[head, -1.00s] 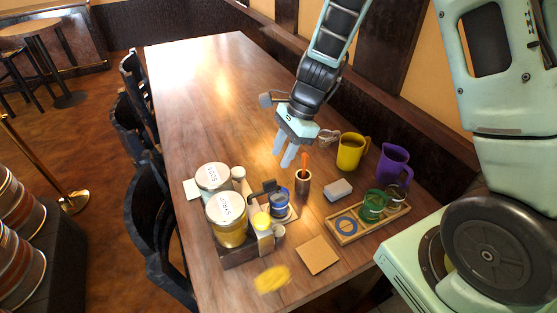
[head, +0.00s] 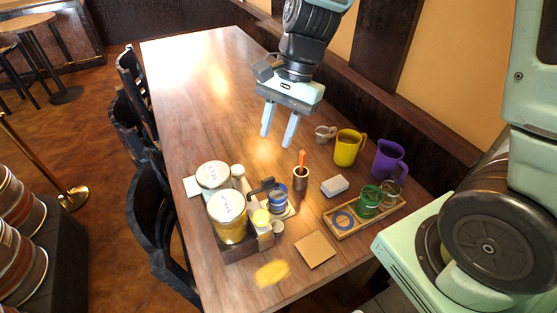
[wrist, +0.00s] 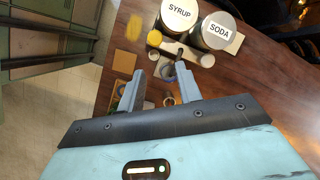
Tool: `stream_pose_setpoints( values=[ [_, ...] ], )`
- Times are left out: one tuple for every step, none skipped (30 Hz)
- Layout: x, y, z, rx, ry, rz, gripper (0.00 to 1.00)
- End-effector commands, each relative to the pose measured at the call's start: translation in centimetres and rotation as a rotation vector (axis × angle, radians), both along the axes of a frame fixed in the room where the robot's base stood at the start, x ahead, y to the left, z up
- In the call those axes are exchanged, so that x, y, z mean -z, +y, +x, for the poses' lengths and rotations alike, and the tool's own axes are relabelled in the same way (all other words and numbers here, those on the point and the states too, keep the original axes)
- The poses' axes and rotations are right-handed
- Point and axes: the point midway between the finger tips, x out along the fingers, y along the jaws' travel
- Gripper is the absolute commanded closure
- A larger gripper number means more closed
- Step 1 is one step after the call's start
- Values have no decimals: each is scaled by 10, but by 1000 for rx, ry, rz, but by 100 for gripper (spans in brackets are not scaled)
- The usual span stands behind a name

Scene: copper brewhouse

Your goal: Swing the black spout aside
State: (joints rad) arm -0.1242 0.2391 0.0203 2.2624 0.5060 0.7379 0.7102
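The black spout (head: 262,187) sticks out from the dispenser stand between the canisters and a blue cup (head: 278,200). In the wrist view the spout (wrist: 181,52) shows dark beyond my fingertips, close to the syrup canister. The syrup canister (head: 229,222) and the soda canister (head: 214,179) stand to its left, with white labelled lids. My gripper (head: 279,138) is open and empty, pointing down above the table, beyond the spout and apart from it. In the wrist view my gripper's two fingers (wrist: 159,78) are spread, with the blue cup partly between them.
An orange stirrer stands in a brown cup (head: 300,179) right of the spout. Further right are a white block (head: 334,186), a wooden tray (head: 349,231) with a green cup, a yellow mug (head: 346,148) and a purple jug (head: 388,159). The table's far half (head: 205,75) is clear.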

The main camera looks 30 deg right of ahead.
Motion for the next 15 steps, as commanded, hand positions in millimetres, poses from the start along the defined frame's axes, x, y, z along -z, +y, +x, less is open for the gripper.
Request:
stream_pose_setpoints(
  values=[
    [-7, 6, -7, -58, -15, -3, 65],
    [-9, 10, -11, -93, -23, -5, 65],
    [-11, 14, -16, -139, -35, -8, 65],
    [-14, 16, -20, -176, -44, -11, 65],
    [-16, 20, -24, -214, -54, -14, 65],
    [-19, 24, -30, -266, -66, -18, 65],
    [-22, 27, -35, -307, -77, -20, 65],
    [-24, 30, -39, -345, -87, -23, 65],
    [-27, 33, -45, -397, -99, -26, 65],
    [-29, 36, -50, -438, -109, -29, 65],
    [-31, 38, -54, -477, -119, -32, 65],
    [-34, 41, -60, -529, -131, -36, 65],
    [-36, 43, -64, -570, -141, -40, 65],
    [-38, 45, -69, -608, -150, -42, 65],
    [-40, 48, -75, -662, -162, -46, 65]
  ],
)
